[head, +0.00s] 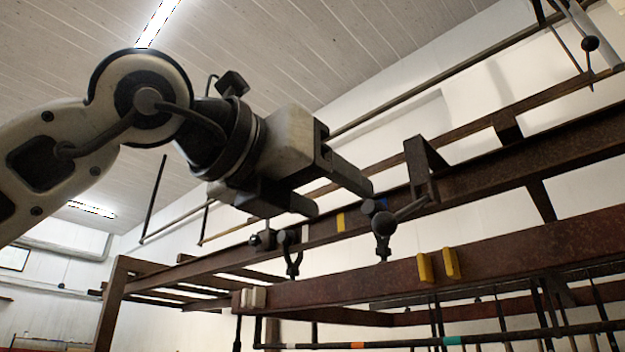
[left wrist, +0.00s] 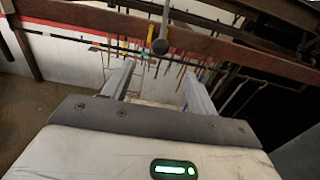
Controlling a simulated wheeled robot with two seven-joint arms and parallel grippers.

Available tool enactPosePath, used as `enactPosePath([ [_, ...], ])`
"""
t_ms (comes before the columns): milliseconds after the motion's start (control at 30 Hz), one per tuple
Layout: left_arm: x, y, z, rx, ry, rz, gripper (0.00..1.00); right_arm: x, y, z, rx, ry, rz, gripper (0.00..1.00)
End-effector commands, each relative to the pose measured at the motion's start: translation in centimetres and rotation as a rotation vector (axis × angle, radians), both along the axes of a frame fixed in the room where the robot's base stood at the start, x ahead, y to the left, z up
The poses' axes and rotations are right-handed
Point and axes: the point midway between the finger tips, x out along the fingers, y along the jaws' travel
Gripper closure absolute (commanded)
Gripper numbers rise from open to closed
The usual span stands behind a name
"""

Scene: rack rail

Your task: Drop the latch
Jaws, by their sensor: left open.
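A dark lever with a round knob (head: 384,222), which looks like the latch, sits at the rusty rail by an angular dark bracket (head: 420,168). Its short arm slants up to the right towards that bracket. My left gripper (head: 344,200) is open and empty, just left of the knob, with one finger close to it. I cannot tell whether they touch. In the left wrist view a round knob (left wrist: 160,46) on a rod shows beyond and between the open fingers (left wrist: 158,88). My right gripper is not in view.
Rusty beams (head: 500,250) form a rack running across the right side. Yellow blocks (head: 438,265) and white blocks (head: 253,297) sit on the front beam. A dark hook-like fitting (head: 292,262) is left of the knob. Several thin rods hang below.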

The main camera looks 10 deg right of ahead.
Motion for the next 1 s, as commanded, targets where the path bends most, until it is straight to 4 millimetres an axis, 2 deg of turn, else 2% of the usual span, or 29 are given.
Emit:
enactPosePath([
  [367,3.8,-5.0,0.4,0.002,0.003,-0.004,0.42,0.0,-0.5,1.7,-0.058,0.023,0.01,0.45],
  [600,5.9,-7.8,0.1,0.001,0.003,-0.004,0.42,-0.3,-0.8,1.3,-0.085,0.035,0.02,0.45],
  [800,7.0,-9.1,0.1,0.0,0.001,-0.003,0.42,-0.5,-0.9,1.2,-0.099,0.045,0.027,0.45],
  [1000,7.3,-9.5,0.0,0.0,0.0,-0.004,0.42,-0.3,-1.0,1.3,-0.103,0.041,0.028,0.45],
])
